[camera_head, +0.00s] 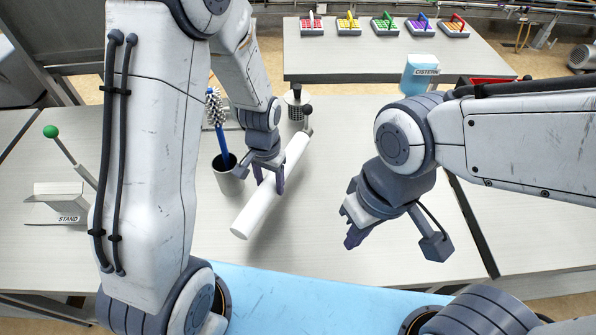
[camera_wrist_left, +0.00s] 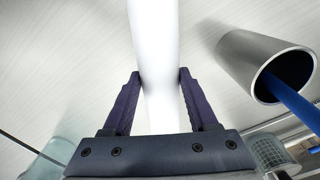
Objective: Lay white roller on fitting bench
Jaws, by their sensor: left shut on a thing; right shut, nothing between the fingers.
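The white roller (camera_head: 258,209) is a long smooth cylinder lying diagonally across the middle of the pale bench (camera_head: 330,240) in the head view. My left gripper (camera_head: 268,178) is shut on it near its middle. The left wrist view shows the roller (camera_wrist_left: 155,60) between the two dark fingers (camera_wrist_left: 160,105). I cannot tell whether the roller touches the bench top or is slightly above it. My right gripper (camera_head: 350,222) is shut and empty over the bench to the right of the roller.
A metal cup (camera_head: 228,180) with a blue-handled brush (camera_head: 219,125) stands just left of the roller; the cup also shows in the wrist view (camera_wrist_left: 238,62). A mesh holder (camera_head: 295,104) stands behind. A stand with a green-knobbed lever (camera_head: 60,195) is at left. A cistern box (camera_head: 420,75) is at back right.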

